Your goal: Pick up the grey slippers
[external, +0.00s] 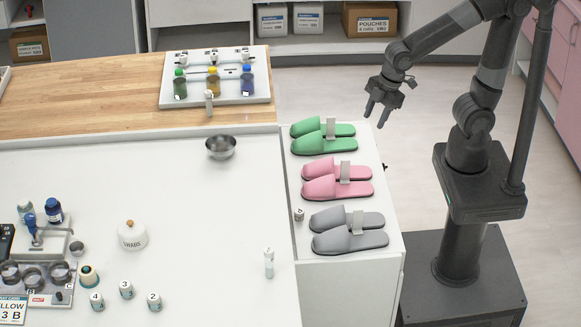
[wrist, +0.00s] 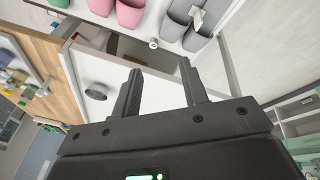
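The grey slippers (external: 348,230) lie as a pair at the near end of a white cabinet top, with a light tag or band between them. They also show at the top of the wrist view (wrist: 190,22), partly cut off by the frame edge. My gripper (external: 376,112) is open and empty. It is in the air beyond the far right end of the cabinet top, near the green slippers and well away from the grey pair. In the wrist view its two fingers (wrist: 160,85) stand apart with nothing between them.
Pink slippers (external: 337,180) and green slippers (external: 323,136) lie farther back on the same white top (external: 382,150). A small numbered bottle (external: 299,215) stands left of the grey pair. A metal bowl (external: 221,147) sits on the table to the left.

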